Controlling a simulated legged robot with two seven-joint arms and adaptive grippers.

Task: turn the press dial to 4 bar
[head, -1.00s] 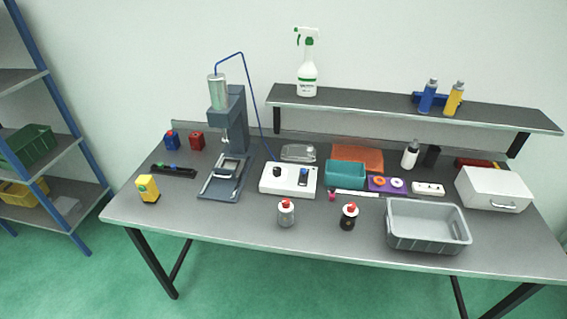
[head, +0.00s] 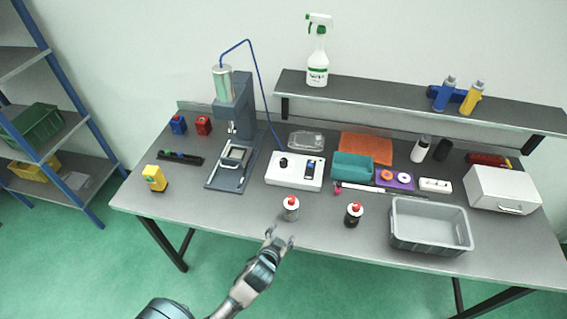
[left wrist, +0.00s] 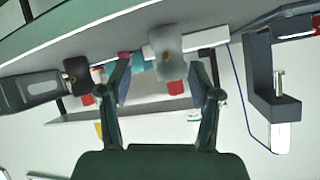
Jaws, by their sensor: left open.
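The press dial is a black knob (head: 284,162) on top of a white control box (head: 294,183). A small dark display sits beside it. The dial's setting is too small to read. The box stands right of the blue-grey press (head: 236,125), joined to it by a blue hose. My left gripper (head: 279,237) is open and empty at the table's front edge, in front of the box and apart from it. In the left wrist view the open fingers (left wrist: 165,92) frame a grey bottle with a red cap. The press (left wrist: 262,80) shows at right there. My right gripper is out of view.
A grey red-capped bottle (head: 290,210) stands between my left gripper and the box. A dark red-capped bottle (head: 354,215) and a grey bin (head: 430,242) are farther right. The table left of the grey bottle is clear, up to the press base.

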